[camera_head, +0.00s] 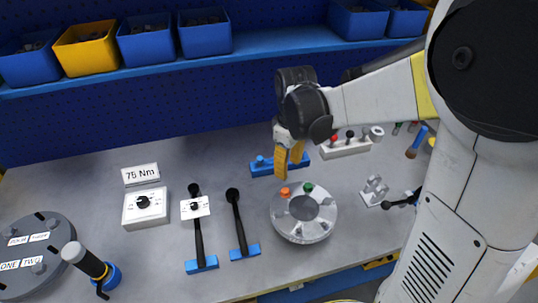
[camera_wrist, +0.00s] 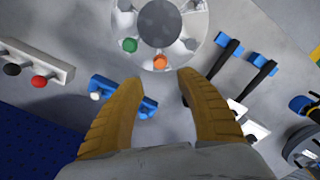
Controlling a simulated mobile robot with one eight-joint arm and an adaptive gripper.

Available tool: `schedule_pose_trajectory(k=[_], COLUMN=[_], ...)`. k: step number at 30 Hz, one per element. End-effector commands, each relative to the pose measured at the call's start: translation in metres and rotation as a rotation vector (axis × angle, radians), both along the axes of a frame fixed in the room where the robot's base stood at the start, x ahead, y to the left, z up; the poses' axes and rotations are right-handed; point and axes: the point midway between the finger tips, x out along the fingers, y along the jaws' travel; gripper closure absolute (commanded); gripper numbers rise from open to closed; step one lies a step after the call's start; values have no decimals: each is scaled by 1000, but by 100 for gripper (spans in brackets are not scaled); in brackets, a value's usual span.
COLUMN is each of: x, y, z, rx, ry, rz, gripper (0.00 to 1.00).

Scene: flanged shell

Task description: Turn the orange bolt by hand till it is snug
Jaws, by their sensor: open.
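The orange bolt (camera_head: 285,192) sits in the rim of a round grey flanged shell (camera_head: 303,228), on the side nearest my gripper. In the wrist view the orange bolt (camera_wrist: 160,62) shows just beyond and between my fingertips. A green bolt (camera_head: 308,187) stands beside it on the same flange, and also shows in the wrist view (camera_wrist: 129,45). My gripper (camera_head: 288,176) has yellow fingers, points down and is open and empty, above and behind the flange. The fingers are apart from the bolt. How deep the bolt is seated cannot be told.
A blue holder (camera_head: 262,164) lies behind the flange, close to my fingers. A white rack (camera_head: 345,147) with red and black knobs is behind right. Two black-handled tools (camera_head: 238,222) lie left, near a dial box (camera_head: 145,207) and a "75 Nm" sign (camera_head: 140,174).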

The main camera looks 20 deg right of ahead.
Motion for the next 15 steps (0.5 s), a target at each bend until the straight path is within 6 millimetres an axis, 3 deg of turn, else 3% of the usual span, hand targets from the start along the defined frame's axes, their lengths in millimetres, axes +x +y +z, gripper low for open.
schedule_pose_trajectory(k=[5,15], x=[1,1], y=[0,0], z=[-21,-87], rx=[0,0], ry=[6,5], rz=[7,5], gripper=[57,57])
